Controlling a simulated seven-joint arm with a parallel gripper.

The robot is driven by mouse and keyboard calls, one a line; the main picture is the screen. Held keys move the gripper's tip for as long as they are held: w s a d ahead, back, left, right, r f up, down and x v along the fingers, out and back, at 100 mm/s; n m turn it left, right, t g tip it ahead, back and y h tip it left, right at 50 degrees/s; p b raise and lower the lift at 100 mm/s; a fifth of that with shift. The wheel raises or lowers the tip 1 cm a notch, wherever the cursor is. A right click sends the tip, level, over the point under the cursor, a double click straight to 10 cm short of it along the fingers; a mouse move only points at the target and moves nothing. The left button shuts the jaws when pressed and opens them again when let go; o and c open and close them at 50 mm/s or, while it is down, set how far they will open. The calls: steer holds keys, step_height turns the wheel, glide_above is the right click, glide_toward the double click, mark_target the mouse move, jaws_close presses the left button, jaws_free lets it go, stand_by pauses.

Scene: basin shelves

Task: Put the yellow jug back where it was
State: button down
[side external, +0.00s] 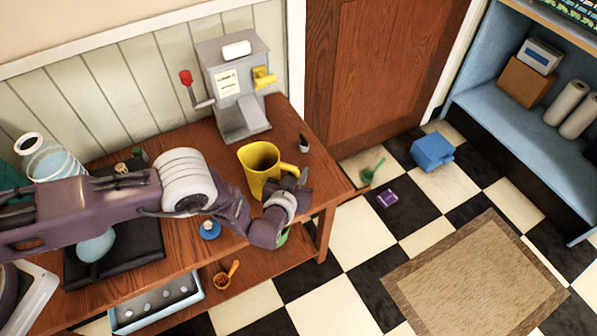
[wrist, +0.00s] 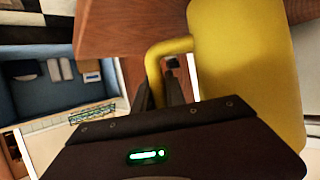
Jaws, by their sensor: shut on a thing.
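The yellow jug (side external: 259,165) is upright with its open mouth facing up, at the right end of the wooden table. Its handle points right, toward my gripper (side external: 296,180). In the wrist view the jug (wrist: 245,70) fills the right side, and its handle (wrist: 160,55) runs down between the fingers of my gripper (wrist: 163,95), which is shut on the handle. My arm hides the lower part of the jug, so I cannot tell whether its base touches the table.
A small dark object (side external: 304,143) sits near the table's right edge. A green scoop (side external: 374,170) and blue box (side external: 432,152) lie on the checkered floor.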

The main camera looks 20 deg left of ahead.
steer(key=c, duration=1.3)
jaws_free()
steer(key=v, duration=0.7)
steer(key=s+a+r+g+h, duration=0.1)
steer(key=s+a+r+g, duration=0.15)
steer(key=r, duration=0.85)
steer(key=s+a+r+g+h, duration=0.15)
steer(key=a+r, duration=0.25)
steer(key=r, duration=0.7)
steer(key=s+a+r+g, duration=0.2)
steer(key=a+r+g, duration=0.1)
steer(key=r, duration=0.9)
steer(key=s+a+r, duration=0.7)
steer(key=s+a, duration=0.1)
steer(key=s, duration=0.1)
steer(key=s+a+y, duration=0.1)
steer(key=s+a, duration=0.3)
steer(key=s, duration=0.3)
steer(key=s+a+y, duration=0.1)
steer(key=s+a, duration=0.3)
steer(key=s, duration=0.4)
steer(key=shift+a+g, duration=0.15)
steer(key=shift+g, duration=0.25)
